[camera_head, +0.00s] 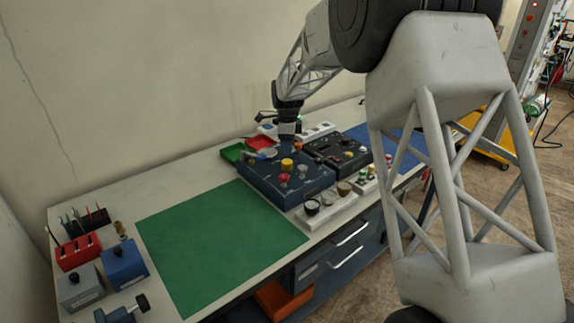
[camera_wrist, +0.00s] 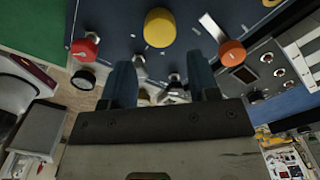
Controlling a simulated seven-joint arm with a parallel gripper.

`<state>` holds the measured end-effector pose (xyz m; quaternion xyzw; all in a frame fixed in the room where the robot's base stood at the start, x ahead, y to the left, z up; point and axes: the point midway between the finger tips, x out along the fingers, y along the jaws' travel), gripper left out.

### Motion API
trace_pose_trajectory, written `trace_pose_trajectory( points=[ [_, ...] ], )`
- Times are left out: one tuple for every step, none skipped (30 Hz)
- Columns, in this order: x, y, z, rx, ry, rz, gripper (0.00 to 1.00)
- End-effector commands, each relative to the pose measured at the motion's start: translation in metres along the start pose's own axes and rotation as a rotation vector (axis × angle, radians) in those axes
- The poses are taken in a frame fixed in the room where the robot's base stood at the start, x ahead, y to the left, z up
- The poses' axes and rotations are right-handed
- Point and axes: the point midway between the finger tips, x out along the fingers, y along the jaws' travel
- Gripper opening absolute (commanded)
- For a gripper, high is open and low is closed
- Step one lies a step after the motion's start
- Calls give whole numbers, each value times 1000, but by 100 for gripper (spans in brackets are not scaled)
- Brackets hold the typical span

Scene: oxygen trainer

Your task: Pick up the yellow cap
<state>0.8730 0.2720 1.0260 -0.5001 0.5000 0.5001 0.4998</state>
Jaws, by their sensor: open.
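The yellow cap (camera_head: 287,164) stands on the dark blue panel box (camera_head: 262,183) on the workbench. In the wrist view the yellow cap (camera_wrist: 159,27) is round and lies ahead of my fingertips, roughly centred between them and apart from them. My gripper (camera_head: 287,136) is above the panel box, near its back part. In the wrist view my gripper (camera_wrist: 161,68) is open, its two blue fingers spread with nothing held between them. The fingertips are hard to make out in the head view.
A red cap (camera_wrist: 85,47) and an orange cap (camera_wrist: 231,52) flank the yellow one. A second dark box with dials (camera_head: 338,150) stands to the right. The green mat (camera_head: 215,240) is clear.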

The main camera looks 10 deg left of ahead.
Motion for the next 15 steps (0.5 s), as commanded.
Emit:
trace_pose_trajectory(
  points=[
    [0, 0, 0, 1, 0, 0, 55],
    [0, 0, 0, 2, 0, 0, 55],
    [0, 0, 0, 2, 0, 0, 55],
    [0, 0, 0, 1, 0, 0, 55],
    [0, 0, 0, 1, 0, 0, 55],
    [0, 0, 0, 1, 0, 0, 55],
    [0, 0, 0, 1, 0, 0, 55],
    [0, 0, 0, 1, 0, 0, 55],
    [0, 0, 0, 1, 0, 0, 55],
    [1, 0, 0, 1, 0, 0, 55],
    [2, 0, 0, 1, 0, 0, 55],
    [4, 0, 0, 0, 0, 0, 55],
    [6, 0, 0, 0, 0, 0, 55],
    [8, 0, 0, 0, 0, 0, 55],
    [12, 0, 0, 0, 0, 0, 55]
  ],
)
